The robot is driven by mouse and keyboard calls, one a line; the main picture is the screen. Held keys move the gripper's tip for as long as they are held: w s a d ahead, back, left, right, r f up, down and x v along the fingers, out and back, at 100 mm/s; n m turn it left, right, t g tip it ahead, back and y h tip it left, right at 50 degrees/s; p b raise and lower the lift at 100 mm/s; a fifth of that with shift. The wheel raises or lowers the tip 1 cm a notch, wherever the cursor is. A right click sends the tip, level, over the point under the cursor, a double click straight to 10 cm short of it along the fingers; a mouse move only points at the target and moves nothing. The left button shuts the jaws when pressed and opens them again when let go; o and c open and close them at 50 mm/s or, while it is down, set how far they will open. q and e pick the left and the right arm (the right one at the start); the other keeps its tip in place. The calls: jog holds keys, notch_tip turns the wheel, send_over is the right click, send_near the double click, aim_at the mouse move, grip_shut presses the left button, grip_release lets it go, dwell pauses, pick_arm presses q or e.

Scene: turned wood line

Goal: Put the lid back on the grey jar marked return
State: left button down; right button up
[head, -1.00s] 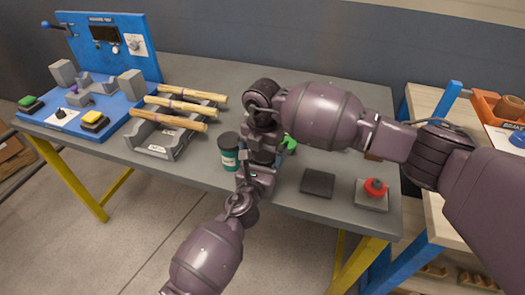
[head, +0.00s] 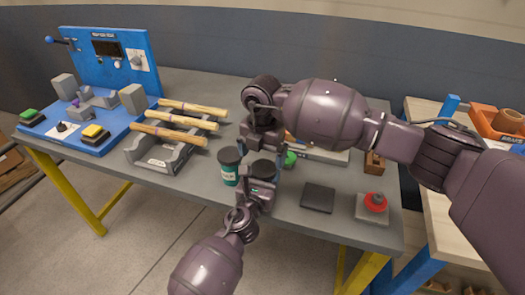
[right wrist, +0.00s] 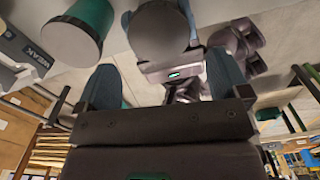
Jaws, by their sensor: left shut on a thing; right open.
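A dark grey round-topped jar (head: 263,168) stands near the table's front edge; my left gripper (head: 262,187) is shut on it from the front. Its round dark top (right wrist: 158,35) fills the gap between my right fingers in the right wrist view. I cannot tell whether that top is a separate lid, and no marking is readable. My right gripper (head: 263,155) is open, pointing down over the jar, with its fingers (right wrist: 160,62) on both sides. A teal jar (head: 229,172) with a dark lid stands just left; it also shows in the right wrist view (right wrist: 85,28).
A grey rack (head: 160,155) with wooden handles and a blue test panel (head: 105,60) stand left. A green object (head: 290,159) is partly hidden behind my right gripper. A dark square pad (head: 318,197) and a red button (head: 375,201) lie right.

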jog(key=n, duration=0.4)
jog(key=shift+w+d+r, duration=0.1)
jog(key=shift+r, duration=0.1)
jog(key=n, duration=0.5)
jog(key=shift+r, duration=0.2)
jog(key=n, duration=0.4)
jog(key=shift+w+d+r, duration=0.1)
jog(key=shift+r, duration=0.1)
jog(key=n, duration=0.5)
jog(key=shift+r+n, duration=0.2)
jog(key=shift+n, duration=0.2)
jog(key=n, duration=0.5)
jog(key=shift+r, duration=0.25)
jog(key=n, duration=0.4)
jog(key=shift+r, duration=0.15)
jog(key=n, duration=0.5)
jog(key=shift+r+n, duration=0.25)
jog(key=shift+n, duration=0.15)
jog(key=n, duration=0.4)
jog(key=shift+w+r, duration=0.1)
jog(key=shift+r, duration=0.05)
